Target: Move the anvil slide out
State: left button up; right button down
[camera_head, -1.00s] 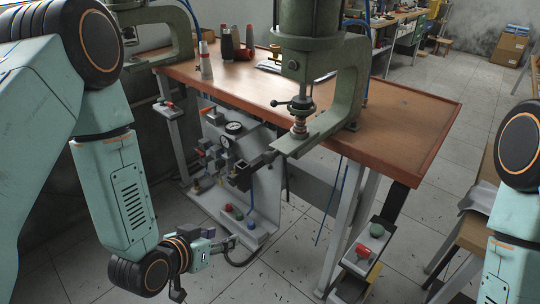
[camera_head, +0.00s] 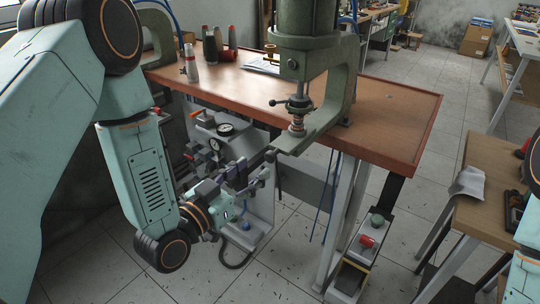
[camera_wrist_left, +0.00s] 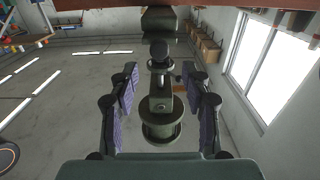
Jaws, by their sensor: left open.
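The green C-frame press (camera_head: 335,95) stands at the table's front edge, its lower arm reaching out past it. In the left wrist view, the open fingers (camera_wrist_left: 163,80) stand on either side of a dark green part with a round knob and a round disc (camera_wrist_left: 162,118). I cannot tell whether the pads touch it. My right gripper is out of view.
The wooden table (camera_head: 390,120) carries spools (camera_head: 210,45) at the back. A panel with gauges (camera_head: 225,129) and valves is below it, close to my left arm. A smaller table (camera_head: 490,190) is on the right.

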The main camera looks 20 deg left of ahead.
aim_at(268, 157)
pick_arm(q)
jog(key=x, duration=0.6)
jog(key=shift+w+d+f, duration=0.1)
jog(key=shift+w+d, duration=0.1)
jog(key=shift+d, duration=0.15)
jog(key=shift+w, duration=0.35)
jog(key=shift+w+a, duration=0.2)
jog(key=shift+a, duration=0.05)
jog(key=shift+w+d, duration=0.1)
jog(key=shift+d, duration=0.25)
jog(key=shift+c, duration=1.1)
jog(key=shift+a, duration=0.25)
jog(key=shift+c, duration=1.4)
grip_shut()
